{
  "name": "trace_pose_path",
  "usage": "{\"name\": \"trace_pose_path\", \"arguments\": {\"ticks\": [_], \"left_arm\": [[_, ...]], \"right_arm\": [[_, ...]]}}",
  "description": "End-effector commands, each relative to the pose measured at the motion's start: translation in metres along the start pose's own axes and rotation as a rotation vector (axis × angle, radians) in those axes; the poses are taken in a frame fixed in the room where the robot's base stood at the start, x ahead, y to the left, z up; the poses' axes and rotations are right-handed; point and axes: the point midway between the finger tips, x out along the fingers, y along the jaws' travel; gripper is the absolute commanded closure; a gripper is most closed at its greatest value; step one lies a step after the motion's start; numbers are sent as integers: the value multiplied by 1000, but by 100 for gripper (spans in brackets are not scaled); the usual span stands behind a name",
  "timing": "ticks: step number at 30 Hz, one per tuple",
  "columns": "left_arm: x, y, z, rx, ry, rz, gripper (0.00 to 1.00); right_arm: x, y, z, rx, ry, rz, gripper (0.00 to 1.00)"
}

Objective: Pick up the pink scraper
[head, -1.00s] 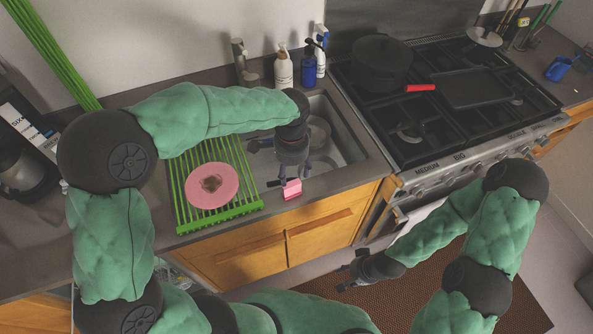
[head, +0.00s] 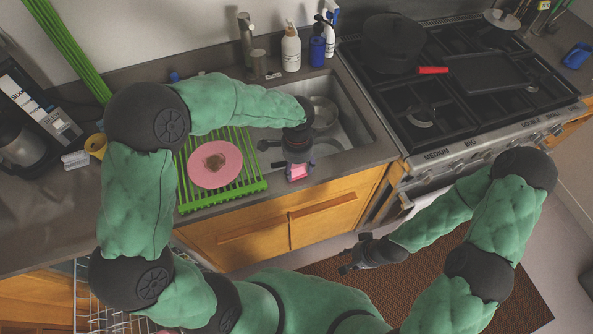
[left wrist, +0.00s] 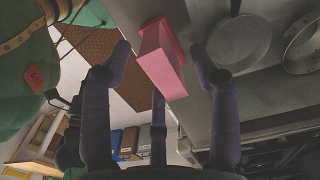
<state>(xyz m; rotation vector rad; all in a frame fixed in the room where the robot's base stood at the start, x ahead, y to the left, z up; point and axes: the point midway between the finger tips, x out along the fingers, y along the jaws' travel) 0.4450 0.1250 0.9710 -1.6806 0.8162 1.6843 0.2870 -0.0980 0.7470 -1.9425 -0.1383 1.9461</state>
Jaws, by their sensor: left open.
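The pink scraper (head: 298,172) is at the front edge of the counter by the sink, just below my left gripper (head: 296,168) in the head view. In the left wrist view the scraper (left wrist: 161,58) is a pink block lying between the two spread fingers of my left gripper (left wrist: 160,62). The fingers are open, with a gap on each side of the scraper. My right gripper (head: 350,262) hangs in front of the cabinets, over the floor mat, away from the scraper; its fingers look spread and nothing shows between them.
A green drying rack (head: 222,197) with a pink plate (head: 215,176) is left of the scraper. The sink (head: 350,125) behind holds metal pans (left wrist: 240,42). Bottles (head: 291,48) stand behind the sink. The stove (head: 440,110) with a black pot (head: 388,45) is to the right.

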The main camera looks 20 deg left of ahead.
Motion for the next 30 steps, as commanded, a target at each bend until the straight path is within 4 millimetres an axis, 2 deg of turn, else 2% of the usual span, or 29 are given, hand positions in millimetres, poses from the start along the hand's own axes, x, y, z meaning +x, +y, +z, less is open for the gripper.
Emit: {"name": "trace_pose_path", "arguments": {"ticks": [2, 8, 11, 15, 30], "left_arm": [[7, 0, 0, 0, 0, 0, 39], [7, 0, 0, 0, 1, -1, 39], [7, 0, 0, 0, 1, -1, 62], [7, 0, 0, 0, 1, -1, 100], [1, 0, 0, 0, 2, -2, 100]], "right_arm": [[2, 1, 0, 0, 0, 0, 60], [1, 0, 0, 0, 0, 0, 60], [1, 0, 0, 0, 0, 0, 60], [1, 0, 0, 0, 0, 0, 60], [0, 0, 0, 0, 0, 0, 60]]}}
